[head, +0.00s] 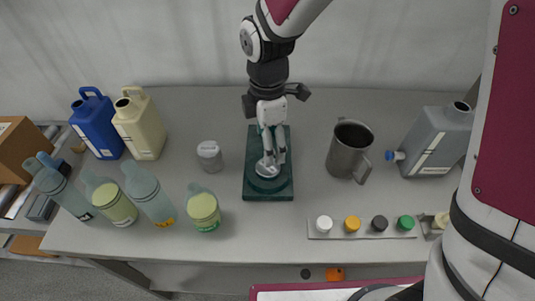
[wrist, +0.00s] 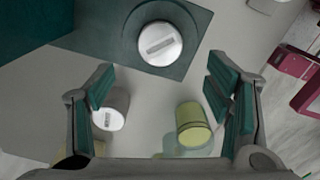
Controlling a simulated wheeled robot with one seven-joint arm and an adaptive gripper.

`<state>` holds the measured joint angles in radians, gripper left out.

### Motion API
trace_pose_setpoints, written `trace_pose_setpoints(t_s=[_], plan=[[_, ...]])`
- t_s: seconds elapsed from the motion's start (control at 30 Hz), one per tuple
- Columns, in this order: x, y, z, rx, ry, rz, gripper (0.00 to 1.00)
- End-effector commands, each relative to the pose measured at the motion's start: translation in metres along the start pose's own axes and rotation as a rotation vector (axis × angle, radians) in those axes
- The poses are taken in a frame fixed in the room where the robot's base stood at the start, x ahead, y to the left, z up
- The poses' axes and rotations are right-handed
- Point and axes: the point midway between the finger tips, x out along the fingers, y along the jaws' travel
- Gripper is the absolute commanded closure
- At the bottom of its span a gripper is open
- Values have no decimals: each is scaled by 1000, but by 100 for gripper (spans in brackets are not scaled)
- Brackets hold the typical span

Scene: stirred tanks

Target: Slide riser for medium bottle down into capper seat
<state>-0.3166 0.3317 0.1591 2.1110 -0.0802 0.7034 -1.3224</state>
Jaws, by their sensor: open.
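The capper has a dark green base (head: 254,188) with a round, darker seat (wrist: 190,18). A pale metal disc with a slot-like mark on top, apparently the riser (wrist: 160,43), stands within this ring. It also shows in the head view (head: 267,169). I cannot tell how deep it sits. My gripper (head: 274,153) is above the base, fingers pointing down. In the wrist view its teal-padded fingers are wide apart, with nothing between them, and the disc is beyond the tips. A second pale cylinder with a similar top mark (head: 209,156) stands on the bench, left of the base.
A steel pitcher (head: 348,150) and grey jug (head: 436,140) are at right. A strip of coloured caps (head: 363,228) lies at front right. Bench before the base is clear.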

Motion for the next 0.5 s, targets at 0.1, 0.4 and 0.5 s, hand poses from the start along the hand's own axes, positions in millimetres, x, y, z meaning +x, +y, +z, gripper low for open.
trace_pose_setpoints(t_s=[0.1,0.4,0.5], plan=[[-20,1,0,1,0,4,28],[-39,0,0,0,0,0,28],[-39,0,0,1,0,0,28]])
